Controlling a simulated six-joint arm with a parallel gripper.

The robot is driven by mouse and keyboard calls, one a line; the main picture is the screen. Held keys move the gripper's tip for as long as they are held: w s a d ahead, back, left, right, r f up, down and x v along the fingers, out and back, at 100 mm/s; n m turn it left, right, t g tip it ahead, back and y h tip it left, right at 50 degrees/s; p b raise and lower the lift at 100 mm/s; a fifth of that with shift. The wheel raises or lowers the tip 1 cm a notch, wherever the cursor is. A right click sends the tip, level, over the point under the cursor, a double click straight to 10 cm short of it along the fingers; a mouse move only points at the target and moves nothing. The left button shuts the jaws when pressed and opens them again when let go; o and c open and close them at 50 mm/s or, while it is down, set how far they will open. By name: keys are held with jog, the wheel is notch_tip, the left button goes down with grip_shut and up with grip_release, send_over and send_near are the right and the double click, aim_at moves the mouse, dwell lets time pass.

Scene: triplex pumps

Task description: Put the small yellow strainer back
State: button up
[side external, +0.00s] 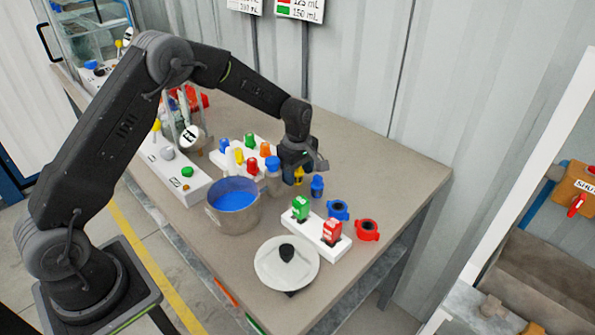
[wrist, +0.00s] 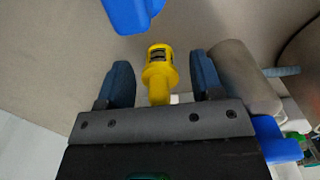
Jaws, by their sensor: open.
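The small yellow strainer (side external: 299,175) is at my gripper, on the table side of the jaws, in the side view. In the wrist view the yellow strainer (wrist: 158,72) lies between the two blue fingers, with a visible gap on each side. My gripper (side external: 300,164) points down over the table behind the pot. In the wrist view my gripper (wrist: 162,82) is open around the strainer. A blue strainer-like piece (side external: 317,186) stands just right of the yellow one. I cannot tell what the strainer's lower end rests on.
A pot of blue liquid (side external: 232,218) stands left of my gripper. A white rack (side external: 236,172) with coloured pieces is behind it. A white block (side external: 343,243) holds green and red pieces. Blue (side external: 338,210) and red (side external: 367,230) rings and a lid (side external: 270,270) lie nearer the front.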

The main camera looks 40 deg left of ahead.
notch_tip(320, 180, up, 13)
jog(key=shift+f, duration=0.2)
jog(key=s+d+r+m+t, duration=0.3)
jog(key=s+r+m, duration=0.5)
jog(key=s+r, duration=0.5)
jog(key=s+d+f+m+t, duration=0.1)
jog(key=s+f+m+t, duration=0.1)
jog(key=s+m, duration=0.8)
jog(key=s, duration=0.8)
jog(key=shift+d+t, duration=0.2)
jog(key=shift+t, duration=0.1)
jog(key=shift+s, duration=0.1)
